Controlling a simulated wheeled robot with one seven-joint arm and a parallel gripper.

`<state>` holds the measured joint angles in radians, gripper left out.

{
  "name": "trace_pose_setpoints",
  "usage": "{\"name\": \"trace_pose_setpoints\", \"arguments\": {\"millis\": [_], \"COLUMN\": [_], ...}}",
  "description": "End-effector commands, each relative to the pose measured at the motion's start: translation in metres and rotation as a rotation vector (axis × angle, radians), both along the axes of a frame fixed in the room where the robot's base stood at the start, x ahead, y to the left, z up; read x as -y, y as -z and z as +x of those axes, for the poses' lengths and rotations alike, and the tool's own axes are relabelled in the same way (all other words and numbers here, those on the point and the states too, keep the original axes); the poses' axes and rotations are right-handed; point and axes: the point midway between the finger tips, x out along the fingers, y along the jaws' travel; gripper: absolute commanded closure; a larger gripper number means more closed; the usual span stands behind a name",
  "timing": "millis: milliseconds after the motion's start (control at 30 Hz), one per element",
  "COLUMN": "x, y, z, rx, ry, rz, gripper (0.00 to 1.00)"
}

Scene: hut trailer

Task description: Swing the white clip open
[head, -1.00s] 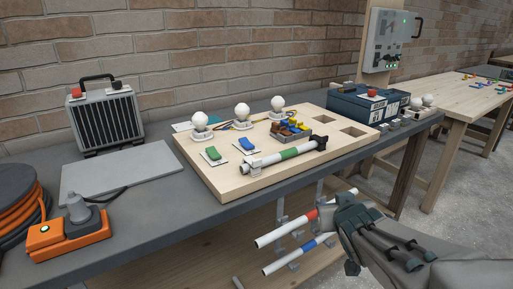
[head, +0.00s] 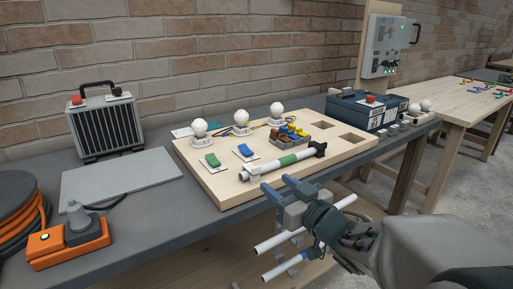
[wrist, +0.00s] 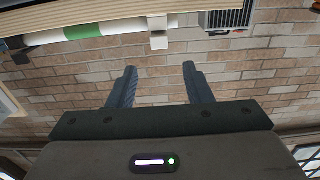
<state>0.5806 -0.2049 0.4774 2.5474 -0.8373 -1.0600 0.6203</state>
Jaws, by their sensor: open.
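The white clip (head: 245,173) sits at the left end of a white tube with a green band (head: 288,160), near the front edge of the wooden board (head: 220,188). In the wrist view, the clip (wrist: 158,31) shows above my fingers, beside the end of the tube (wrist: 60,36). I cannot tell whether the clip is closed around the tube. My gripper (head: 279,187) is open and empty, in front of the board's front edge and right of the clip. In the wrist view, its two fingers (wrist: 159,70) are apart, with a gap between them and the clip.
A black holder (head: 320,149) is at the tube's right end. White bulbs (head: 241,120), a green switch (head: 211,160) and a blue switch (head: 245,151) stand behind the tube. White tubes (head: 278,241) hang below the table front near my arm. A grey panel (head: 120,178) lies left.

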Motion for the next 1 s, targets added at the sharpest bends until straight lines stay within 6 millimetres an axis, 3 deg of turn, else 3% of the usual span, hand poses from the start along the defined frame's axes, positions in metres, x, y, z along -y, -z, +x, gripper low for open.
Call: {"name": "trace_pose_setpoints", "arguments": {"millis": [1000], "x": [-0.037], "y": [-0.002], "z": [0.054], "rx": [-0.002], "ry": [0.001], "rz": [0.002], "gripper": [0.55]}}
